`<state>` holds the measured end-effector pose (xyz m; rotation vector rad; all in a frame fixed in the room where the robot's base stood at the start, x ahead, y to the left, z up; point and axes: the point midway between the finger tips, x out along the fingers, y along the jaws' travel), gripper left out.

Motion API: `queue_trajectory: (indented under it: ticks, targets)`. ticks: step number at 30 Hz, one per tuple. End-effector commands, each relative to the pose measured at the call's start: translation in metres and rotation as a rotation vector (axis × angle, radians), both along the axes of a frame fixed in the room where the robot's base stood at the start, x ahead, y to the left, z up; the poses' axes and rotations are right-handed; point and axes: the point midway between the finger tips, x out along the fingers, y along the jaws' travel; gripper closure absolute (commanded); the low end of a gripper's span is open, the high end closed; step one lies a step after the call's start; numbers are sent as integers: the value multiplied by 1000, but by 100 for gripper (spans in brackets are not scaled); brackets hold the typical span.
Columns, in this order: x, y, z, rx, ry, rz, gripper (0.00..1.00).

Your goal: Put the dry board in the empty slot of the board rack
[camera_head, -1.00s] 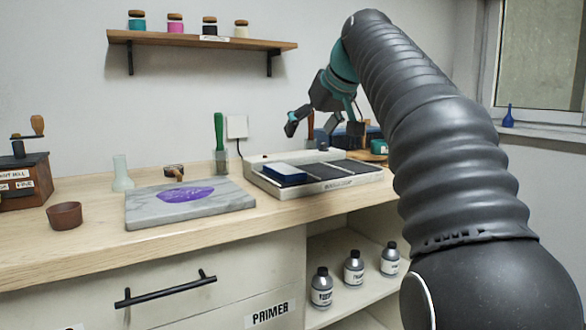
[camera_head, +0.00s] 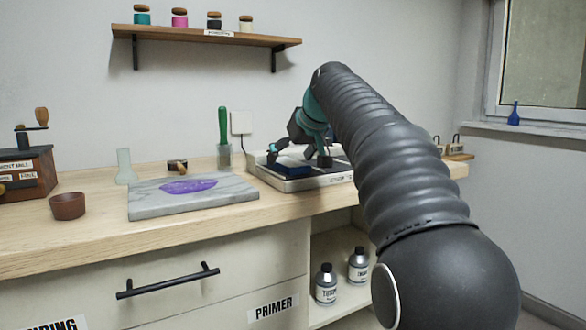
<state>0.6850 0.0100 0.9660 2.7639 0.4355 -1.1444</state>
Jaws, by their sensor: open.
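A small blue board (camera_head: 294,168) lies on the left part of a low white-framed tray (camera_head: 300,184) with dark panels. My gripper (camera_head: 298,163) is open and points down over the board, with one finger at the board's left and the other at its right. I cannot tell whether the fingers touch it. No board rack or empty slot can be made out; my arm hides much of the counter on the right.
A marble slab (camera_head: 150,205) with a purple patch lies left of the tray. A green-handled tool (camera_head: 223,130) stands behind, between slab and tray. A brown bowl (camera_head: 67,206) and a mill (camera_head: 28,170) are further left. A shelf (camera_head: 200,36) with jars hangs above.

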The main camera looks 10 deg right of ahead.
Motion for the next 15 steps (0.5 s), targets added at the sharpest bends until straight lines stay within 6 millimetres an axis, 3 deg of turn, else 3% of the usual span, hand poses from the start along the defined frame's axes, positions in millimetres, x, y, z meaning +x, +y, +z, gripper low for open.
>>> queue_trajectory:
  ticks: [9, 11, 15]
  targets:
    - [8, 2, -8, -1, 0, -1, 10]
    - [8, 2, -8, -1, 0, -1, 23]
    - [8, 2, -8, -1, 0, -1, 58]
